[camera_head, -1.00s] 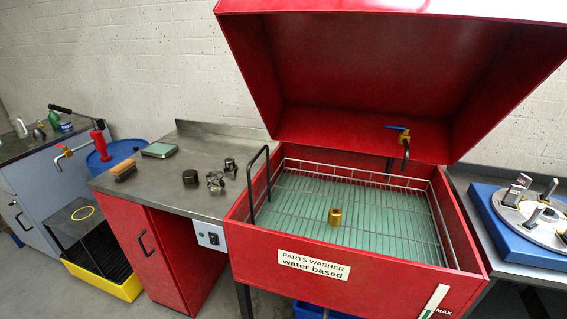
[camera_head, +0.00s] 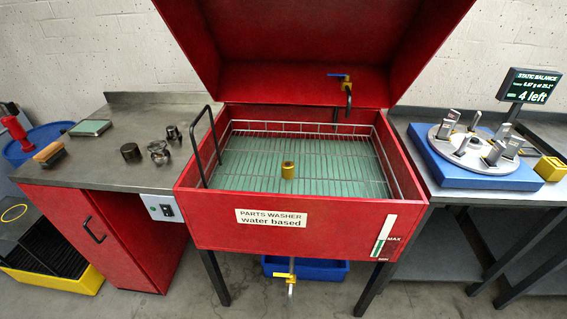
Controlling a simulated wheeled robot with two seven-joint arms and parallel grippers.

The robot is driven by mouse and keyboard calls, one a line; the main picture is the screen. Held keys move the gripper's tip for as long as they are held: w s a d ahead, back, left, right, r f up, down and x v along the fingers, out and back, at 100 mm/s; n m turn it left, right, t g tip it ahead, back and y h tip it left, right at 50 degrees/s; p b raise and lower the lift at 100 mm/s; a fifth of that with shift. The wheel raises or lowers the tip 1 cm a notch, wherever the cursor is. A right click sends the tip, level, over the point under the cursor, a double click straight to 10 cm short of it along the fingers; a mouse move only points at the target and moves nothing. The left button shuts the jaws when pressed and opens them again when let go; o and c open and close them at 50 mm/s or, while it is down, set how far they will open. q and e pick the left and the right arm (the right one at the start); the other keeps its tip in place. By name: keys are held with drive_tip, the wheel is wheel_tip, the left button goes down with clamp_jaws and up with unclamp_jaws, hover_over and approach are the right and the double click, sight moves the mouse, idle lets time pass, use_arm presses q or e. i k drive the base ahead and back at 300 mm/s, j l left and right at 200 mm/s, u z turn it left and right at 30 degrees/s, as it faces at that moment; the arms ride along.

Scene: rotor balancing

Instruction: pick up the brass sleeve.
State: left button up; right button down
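The brass sleeve (camera_head: 288,170) is a short gold-coloured cylinder. It stands upright on the wire basket (camera_head: 330,187) inside the open red parts washer (camera_head: 290,240), near the middle of the basket and over green liquid. Nothing touches its sides. Neither of my grippers shows in the head view.
The washer's lid (camera_head: 300,50) is raised. A black handle (camera_head: 208,140) stands at the basket's left and a blue-handled tap (camera_head: 345,82) at the back. A steel bench (camera_head: 110,165) with small parts stands left. A balancing fixture (camera_head: 475,150) and a display (camera_head: 530,88) stand right.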

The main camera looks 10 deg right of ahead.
sight(288, 168)
drive_tip(key=i+l+z, duration=0.1)
drive_tip(key=l+z, duration=0.25)
drive_tip(key=i+l+z, duration=0.1)
drive_tip(key=z, duration=0.25)
drive_tip(key=i+l+z, duration=0.15)
drive_tip(key=z, duration=0.2)
